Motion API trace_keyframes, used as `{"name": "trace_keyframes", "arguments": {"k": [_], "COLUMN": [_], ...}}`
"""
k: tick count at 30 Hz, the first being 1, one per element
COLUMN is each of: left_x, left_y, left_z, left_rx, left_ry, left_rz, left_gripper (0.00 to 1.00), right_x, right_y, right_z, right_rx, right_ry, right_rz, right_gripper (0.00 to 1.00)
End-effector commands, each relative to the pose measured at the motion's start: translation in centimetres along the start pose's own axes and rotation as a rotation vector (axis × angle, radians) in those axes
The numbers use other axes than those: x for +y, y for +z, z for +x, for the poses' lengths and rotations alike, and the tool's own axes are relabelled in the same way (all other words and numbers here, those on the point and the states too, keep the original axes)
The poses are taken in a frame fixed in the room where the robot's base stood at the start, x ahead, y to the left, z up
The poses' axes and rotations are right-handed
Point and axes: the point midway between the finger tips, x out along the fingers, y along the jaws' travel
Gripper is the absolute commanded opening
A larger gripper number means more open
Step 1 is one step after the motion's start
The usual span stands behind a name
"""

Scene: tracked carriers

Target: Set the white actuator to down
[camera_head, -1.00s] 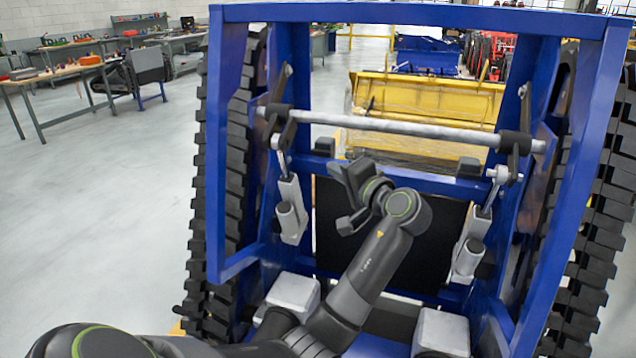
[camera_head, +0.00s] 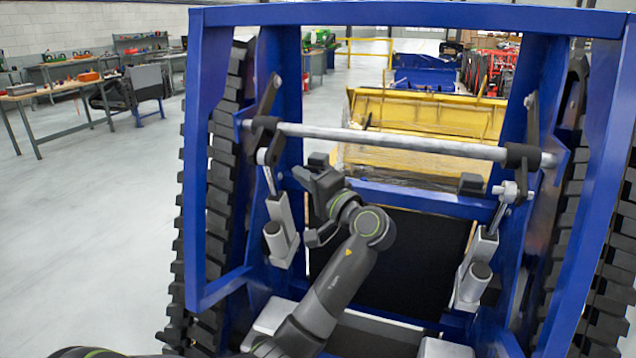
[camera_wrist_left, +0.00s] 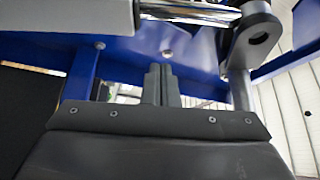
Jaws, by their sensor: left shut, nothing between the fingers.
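Two white actuators with chrome rods stand inside the blue frame, the left one (camera_head: 278,228) and the right one (camera_head: 478,268). Both slant upward to dark levers under a grey cross bar. My left gripper (camera_head: 305,176) is shut and empty, just right of the left actuator's upper part, below the bar. In the left wrist view the shut fingers (camera_wrist_left: 160,72) point forward, apart from a white actuator body (camera_wrist_left: 75,14). Its chrome rod (camera_wrist_left: 190,12) runs to a dark eye end (camera_wrist_left: 260,34). My right gripper is not in view.
The grey bar (camera_head: 390,142) spans the blue frame (camera_head: 400,17) above my arm. Black tracks flank both sides, the left one (camera_head: 200,230) near open floor. A yellow container (camera_head: 430,120) stands behind. A black panel (camera_head: 410,250) lies behind my arm.

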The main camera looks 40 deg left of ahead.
Motion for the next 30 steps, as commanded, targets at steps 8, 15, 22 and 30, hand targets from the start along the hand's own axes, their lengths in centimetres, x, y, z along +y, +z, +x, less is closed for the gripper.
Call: {"name": "trace_keyframes", "arguments": {"k": [8,15,22,30], "left_x": [0.0,0.0,0.1,0.3], "left_y": [2.4,3.7,3.8,3.8], "left_z": [0.9,0.4,0.3,0.3], "left_rx": [0.000,0.000,0.000,-0.001], "left_ry": [0.003,0.001,0.001,-0.004], "left_rz": [0.001,0.000,0.000,-0.009], "left_gripper": [0.00,0.00,0.00,0.00], "right_x": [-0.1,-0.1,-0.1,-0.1], "right_y": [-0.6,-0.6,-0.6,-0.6], "right_z": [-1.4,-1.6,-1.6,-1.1], "right_rx": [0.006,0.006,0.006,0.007], "right_ry": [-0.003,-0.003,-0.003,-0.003], "right_rz": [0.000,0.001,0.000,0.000], "right_gripper": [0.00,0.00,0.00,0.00]}}
